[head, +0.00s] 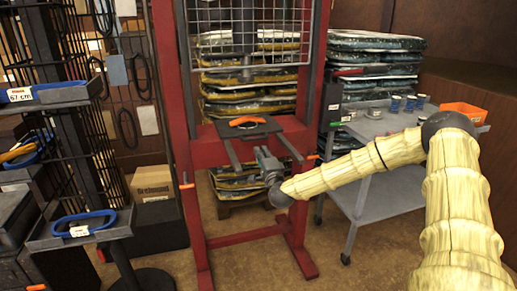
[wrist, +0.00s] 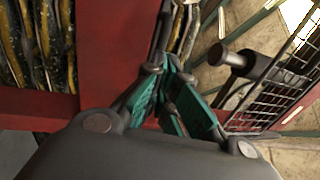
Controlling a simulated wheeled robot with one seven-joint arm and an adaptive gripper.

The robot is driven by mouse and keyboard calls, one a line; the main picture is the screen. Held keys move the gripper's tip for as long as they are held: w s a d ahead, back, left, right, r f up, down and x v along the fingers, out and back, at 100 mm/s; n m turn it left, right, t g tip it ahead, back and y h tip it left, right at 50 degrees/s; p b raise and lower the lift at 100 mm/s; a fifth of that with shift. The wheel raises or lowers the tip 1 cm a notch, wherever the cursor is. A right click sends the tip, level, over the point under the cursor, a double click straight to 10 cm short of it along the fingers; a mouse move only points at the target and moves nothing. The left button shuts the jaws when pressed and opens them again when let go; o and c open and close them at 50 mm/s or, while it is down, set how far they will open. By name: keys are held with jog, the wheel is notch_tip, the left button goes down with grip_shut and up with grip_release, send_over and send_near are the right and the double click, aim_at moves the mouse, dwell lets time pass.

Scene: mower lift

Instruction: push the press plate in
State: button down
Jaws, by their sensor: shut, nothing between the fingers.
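The press plate (head: 262,131) is a dark flat plate with an orange handle (head: 248,121) on top. In the head view it lies on the bed of the red press (head: 178,110), under the ram. Two dark rails (head: 232,156) stick out toward me from the bed. My gripper (head: 264,156) is in front of the bed, between the rails and close to the right one. Its teal fingers (wrist: 172,85) are shut and empty in the wrist view. I cannot tell whether they touch the plate. The plate is not clearly seen in the wrist view.
A wire mesh guard (head: 250,35) hangs over the bed; the ram (wrist: 228,55) shows in the wrist view. A grey cart (head: 385,190) with cans and an orange bin (head: 464,111) stands right. A dark rack (head: 80,150) stands left. Floor before the press is clear.

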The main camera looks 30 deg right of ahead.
jog(key=v, duration=0.8)
jog(key=shift+a, duration=0.4)
jog(key=shift+w+a+f, duration=0.1)
jog(key=shift+f, duration=0.05)
jog(key=s+a+f+n+g+y+p, duration=0.2)
jog(key=s+a+f+n+g+y, duration=0.35)
jog(key=a+f, duration=0.6)
jog(key=s+a+f+n+g+y+p, duration=0.2)
jog(key=s+a+f+n+g+p, duration=0.15)
jog(key=s+a+f+n, duration=0.65)
jog(key=s+a+f+g+p, duration=0.1)
jog(key=s+a+f+g, duration=0.2)
jog(key=s, duration=0.4)
jog(key=s+a+f+g+p, duration=0.1)
jog(key=s+a+f+g, duration=0.1)
jog(key=s+a+f, duration=0.3)
jog(key=s+d+n+g+h+p, duration=0.1)
jog(key=s+d+n+g, duration=0.1)
jog(key=s, duration=0.7)
jog(key=s+d+n+g+h+p, duration=0.1)
jog(key=s+d+n+g, duration=0.1)
jog(key=s, duration=0.7)
jog(key=shift+s+n+g, duration=0.35)
jog(key=shift+n+g, duration=0.2)
jog(key=shift+g, duration=0.25)
jog(key=shift+a, duration=0.1)
